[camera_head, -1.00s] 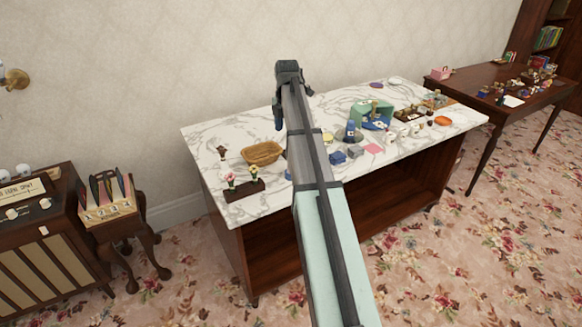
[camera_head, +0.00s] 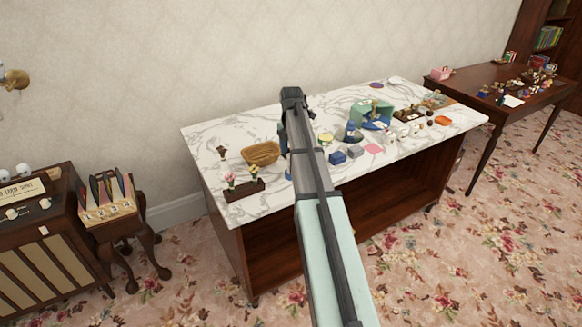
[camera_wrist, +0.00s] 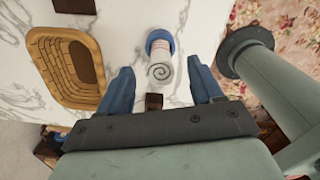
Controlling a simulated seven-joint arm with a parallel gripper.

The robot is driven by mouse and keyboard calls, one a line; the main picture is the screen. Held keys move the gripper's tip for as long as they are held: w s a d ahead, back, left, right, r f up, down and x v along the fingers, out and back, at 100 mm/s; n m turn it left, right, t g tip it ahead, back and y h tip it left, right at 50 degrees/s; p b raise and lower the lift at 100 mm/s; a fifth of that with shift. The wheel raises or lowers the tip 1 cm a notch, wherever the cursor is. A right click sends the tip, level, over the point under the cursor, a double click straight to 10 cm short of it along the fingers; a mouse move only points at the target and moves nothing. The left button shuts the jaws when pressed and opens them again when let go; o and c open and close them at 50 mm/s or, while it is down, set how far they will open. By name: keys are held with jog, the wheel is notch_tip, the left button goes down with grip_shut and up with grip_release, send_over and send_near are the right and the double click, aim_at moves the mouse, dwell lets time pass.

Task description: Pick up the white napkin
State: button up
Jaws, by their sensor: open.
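The white napkin (camera_wrist: 161,70) is a rolled bundle with a spiral end and a blue part (camera_wrist: 160,38) at its far end. In the wrist view it lies over the marble counter, just ahead of and between my fingers. My gripper (camera_wrist: 158,72) is open, with one blue finger on each side and a visible gap to the napkin. In the head view my gripper (camera_head: 284,145) is over the counter right of the wicker basket, and my arm hides most of it. I cannot make out the napkin there.
The marble counter (camera_head: 215,150) holds a wicker basket (camera_head: 261,153) left of my gripper and a flower planter (camera_head: 244,188) near the front edge. A small brown block (camera_wrist: 154,102) shows between my fingers.

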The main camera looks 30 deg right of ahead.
jog(key=shift+a+f, duration=0.1)
jog(key=shift+f, duration=2.45)
jog(key=shift+c, duration=0.3)
jog(key=c, duration=1.1)
